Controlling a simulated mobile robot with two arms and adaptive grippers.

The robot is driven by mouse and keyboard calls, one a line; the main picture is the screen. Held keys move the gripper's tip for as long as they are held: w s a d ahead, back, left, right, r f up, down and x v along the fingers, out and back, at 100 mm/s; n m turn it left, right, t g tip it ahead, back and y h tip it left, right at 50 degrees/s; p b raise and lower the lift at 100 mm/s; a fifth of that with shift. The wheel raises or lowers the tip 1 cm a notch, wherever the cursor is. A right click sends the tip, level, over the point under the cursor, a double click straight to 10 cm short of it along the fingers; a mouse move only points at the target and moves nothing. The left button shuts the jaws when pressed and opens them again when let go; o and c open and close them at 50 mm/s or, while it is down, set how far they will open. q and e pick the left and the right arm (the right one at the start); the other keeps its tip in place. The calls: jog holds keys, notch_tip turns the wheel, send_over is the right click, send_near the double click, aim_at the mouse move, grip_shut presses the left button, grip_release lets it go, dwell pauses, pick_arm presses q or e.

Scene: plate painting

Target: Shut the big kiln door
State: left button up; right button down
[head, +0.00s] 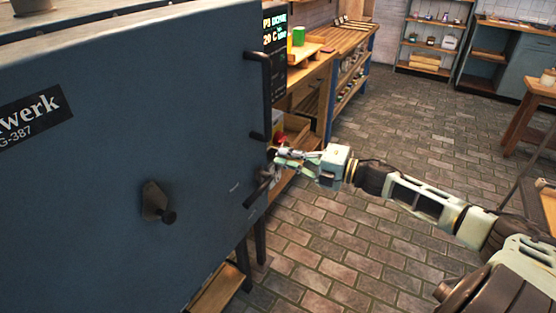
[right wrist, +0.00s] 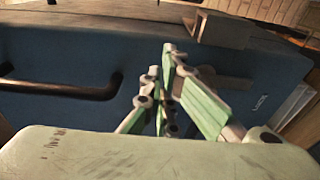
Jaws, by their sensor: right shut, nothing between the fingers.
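The big kiln door (head: 120,110) is a broad blue-grey panel with a black label, filling the left of the head view. A dark upright bar handle (head: 262,95) is near its right edge, with a dark lever (head: 258,190) below it. A knob (head: 158,203) sits lower on the panel. My right gripper (head: 277,158) is shut and empty beside the door's right edge, near the lever. In the right wrist view its fingers (right wrist: 170,62) are together in front of the blue surface (right wrist: 60,60). Whether they touch it I cannot tell. My left gripper is out of view.
A lit display (head: 275,38) stands behind the door's right edge. A wooden workbench (head: 340,40) with a green container (head: 298,36) runs along the wall. Shelves (head: 430,50) stand at the back. The brick floor (head: 385,135) is open to the right.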

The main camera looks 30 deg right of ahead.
jog(key=v, duration=0.7)
